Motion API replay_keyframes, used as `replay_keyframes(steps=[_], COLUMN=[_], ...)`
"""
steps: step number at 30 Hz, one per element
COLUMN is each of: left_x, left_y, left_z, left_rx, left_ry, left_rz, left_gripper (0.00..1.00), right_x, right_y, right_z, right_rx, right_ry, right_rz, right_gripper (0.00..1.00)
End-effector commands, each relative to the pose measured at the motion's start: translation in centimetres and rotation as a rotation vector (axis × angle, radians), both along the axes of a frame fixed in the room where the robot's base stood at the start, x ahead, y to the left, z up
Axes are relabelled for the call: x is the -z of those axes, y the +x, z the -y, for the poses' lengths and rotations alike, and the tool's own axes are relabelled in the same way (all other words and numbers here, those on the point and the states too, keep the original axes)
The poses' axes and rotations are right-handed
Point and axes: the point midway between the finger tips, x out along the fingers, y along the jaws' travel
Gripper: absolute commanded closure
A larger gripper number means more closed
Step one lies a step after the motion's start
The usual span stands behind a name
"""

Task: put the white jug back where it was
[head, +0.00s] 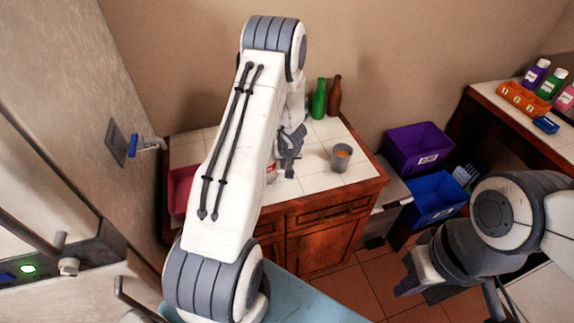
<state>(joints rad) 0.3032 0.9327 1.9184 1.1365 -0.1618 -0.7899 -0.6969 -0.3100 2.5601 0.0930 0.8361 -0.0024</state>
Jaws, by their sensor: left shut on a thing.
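My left gripper (289,160) is over the white-tiled counter, its arm reaching across the middle of the head view. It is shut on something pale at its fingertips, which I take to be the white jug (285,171). The arm and fingers hide most of it, so I cannot tell whether it touches the counter. My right gripper (408,284) is low at the right, over the floor. Its fingers are partly hidden and I cannot tell whether they are open.
A grey cup with orange contents (341,158) stands right of my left gripper. Green (319,100) and brown (334,97) bottles stand at the back. A pink tray (181,188) is at the left. Purple (417,150) and blue (434,200) bins are right of the counter.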

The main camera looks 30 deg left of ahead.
Motion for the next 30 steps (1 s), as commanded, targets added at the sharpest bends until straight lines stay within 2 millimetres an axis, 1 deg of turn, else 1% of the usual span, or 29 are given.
replay_keyframes(steps=[4, 5, 6, 7, 15, 19, 23, 30], left_x=[0.5, 0.4, 0.3, 0.3, 0.3, -0.5, -2.6, -7.7], left_y=[0.0, 0.0, 0.0, 0.0, 0.0, -0.1, -0.6, -2.2], left_z=[0.0, 0.0, 0.0, 0.0, 0.0, 0.1, 0.6, 1.9], left_rx=[-0.001, -0.001, -0.001, -0.001, -0.001, 0.000, -0.001, 0.001], left_ry=[0.000, 0.000, 0.000, 0.000, 0.000, 0.001, 0.000, 0.000], left_rz=[0.000, 0.000, 0.000, 0.000, 0.000, 0.001, 0.002, 0.001], left_gripper=[1.00, 0.72, 0.56, 0.53, 0.53, 0.53, 0.53, 0.53], right_x=[0.4, 0.2, 0.2, 0.2, 0.2, -0.3, -1.0, -3.4], right_y=[0.0, 0.0, 0.0, 0.0, 0.0, 0.0, 0.0, 0.0], right_z=[0.0, 0.0, 0.0, 0.0, 0.0, 0.0, 0.0, 0.0], right_rx=[0.000, 0.000, 0.000, 0.000, 0.000, -0.001, -0.002, -0.005], right_ry=[0.000, 0.000, 0.000, 0.000, 0.000, 0.000, 0.000, 0.000], right_rz=[0.000, 0.000, 0.000, 0.000, 0.000, 0.000, 0.000, 0.000], right_gripper=[1.00, 1.00, 1.00, 1.00, 1.00, 1.00, 1.00, 1.00])
